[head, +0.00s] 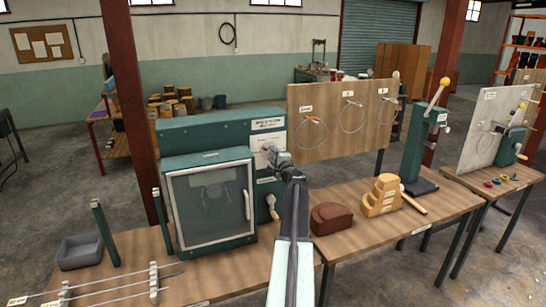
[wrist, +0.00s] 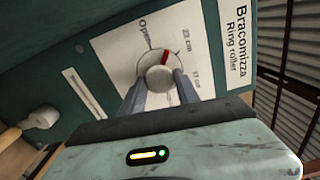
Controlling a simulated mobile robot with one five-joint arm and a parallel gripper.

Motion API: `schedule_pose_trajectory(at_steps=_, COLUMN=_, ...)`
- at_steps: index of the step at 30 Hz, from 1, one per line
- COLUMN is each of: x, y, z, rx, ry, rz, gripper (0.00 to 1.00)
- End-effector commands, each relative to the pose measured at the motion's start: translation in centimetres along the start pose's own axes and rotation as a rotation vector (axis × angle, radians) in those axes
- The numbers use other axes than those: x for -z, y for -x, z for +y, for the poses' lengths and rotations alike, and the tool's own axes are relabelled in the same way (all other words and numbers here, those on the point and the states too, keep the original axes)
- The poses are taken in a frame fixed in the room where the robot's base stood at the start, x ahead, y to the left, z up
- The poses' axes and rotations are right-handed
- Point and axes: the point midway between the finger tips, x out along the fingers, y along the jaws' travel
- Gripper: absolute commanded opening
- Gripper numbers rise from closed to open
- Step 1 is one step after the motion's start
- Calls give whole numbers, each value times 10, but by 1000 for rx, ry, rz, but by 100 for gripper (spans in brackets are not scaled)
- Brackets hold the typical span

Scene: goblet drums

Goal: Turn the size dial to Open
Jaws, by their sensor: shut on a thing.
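The size dial (wrist: 156,73) is a round pale knob with a red pointer on a white plate (wrist: 118,55) in the wrist view. The plate reads "Open", "22 cm" and "17 cm". The red pointer lies between "Open" and "22 cm", nearer "22 cm". My gripper (wrist: 160,86) is shut on the dial, one grey finger on each side of it. In the head view my gripper (head: 280,161) reaches the plate on the green ring roller (head: 222,128), and the dial is mostly hidden there.
A glass-fronted door with a handle (head: 247,204) is left of my gripper. A crank knob (head: 272,201) sits below it. A brown block (head: 331,219) and a stepped wooden block (head: 382,196) stand on the bench to the right. A board with wire rings (head: 340,135) stands behind.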

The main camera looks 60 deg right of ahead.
Motion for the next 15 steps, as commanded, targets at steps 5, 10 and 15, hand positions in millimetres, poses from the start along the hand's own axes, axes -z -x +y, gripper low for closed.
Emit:
schedule_pose_trajectory(at_steps=5, x=0, y=1, z=0, rx=-1, ry=167, rz=1, gripper=0)
schedule_pose_trajectory(at_steps=10, x=0, y=1, z=0, rx=-1, ry=319, rz=1, gripper=0)
schedule_pose_trajectory(at_steps=15, x=0, y=1, z=0, rx=-2, ry=448, rz=0, gripper=0)
